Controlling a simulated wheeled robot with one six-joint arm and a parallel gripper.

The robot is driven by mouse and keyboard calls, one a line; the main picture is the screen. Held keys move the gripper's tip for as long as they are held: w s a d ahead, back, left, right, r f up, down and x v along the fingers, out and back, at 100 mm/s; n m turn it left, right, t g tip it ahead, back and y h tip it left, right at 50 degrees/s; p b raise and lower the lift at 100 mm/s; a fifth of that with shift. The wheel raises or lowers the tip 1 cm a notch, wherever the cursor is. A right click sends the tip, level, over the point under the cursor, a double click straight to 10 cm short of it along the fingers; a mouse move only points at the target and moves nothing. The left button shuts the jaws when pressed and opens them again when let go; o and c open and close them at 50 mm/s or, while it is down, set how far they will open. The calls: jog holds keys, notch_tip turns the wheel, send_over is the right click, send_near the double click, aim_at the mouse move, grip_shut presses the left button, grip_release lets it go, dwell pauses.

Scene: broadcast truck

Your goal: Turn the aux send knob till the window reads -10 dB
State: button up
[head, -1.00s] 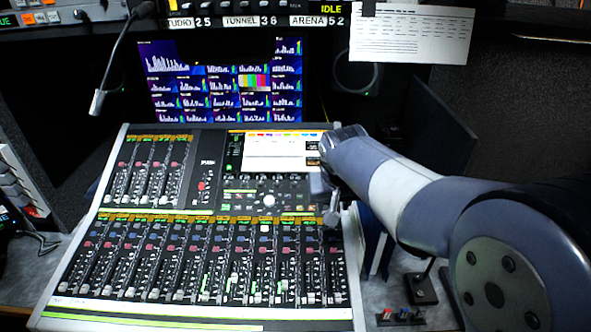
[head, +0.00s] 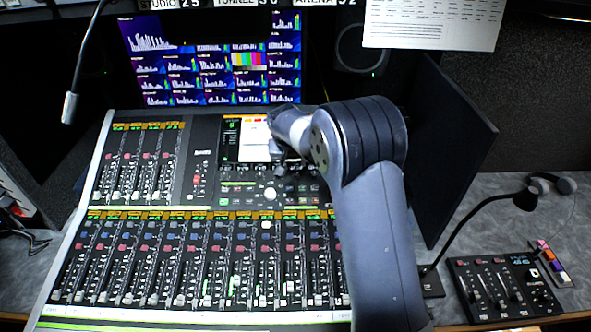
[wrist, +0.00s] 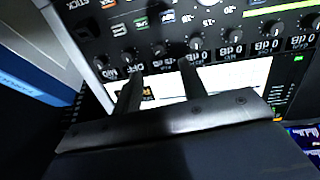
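The mixing console (head: 192,165) fills the middle of the head view. My gripper (head: 287,168) is over its upper right part, near the screen's lower edge. In the wrist view my gripper (wrist: 160,68) has its two dark fingers apart with nothing held between them. A row of small dark knobs (wrist: 158,48) runs across the panel just beyond the fingertips, with one knob roughly in line with the gap. Small windows (wrist: 233,50) by the knobs read 0 dB, upside down. I cannot tell which knob is the aux send. I see no -10 dB reading.
Monitors with level graphs (head: 165,72) stand behind the console, and a thin gooseneck microphone (head: 72,100) hangs at left. A dark upright panel (head: 450,145) stands to the right of my arm. A small control box (head: 505,285) and a desk microphone (head: 525,198) are at right.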

aim_at(296, 174)
jog(key=p+x, duration=0.1)
jog(key=x, duration=0.7)
jog(key=shift+r+p, duration=0.1)
jog(key=shift+p, duration=0.25)
grip_shut()
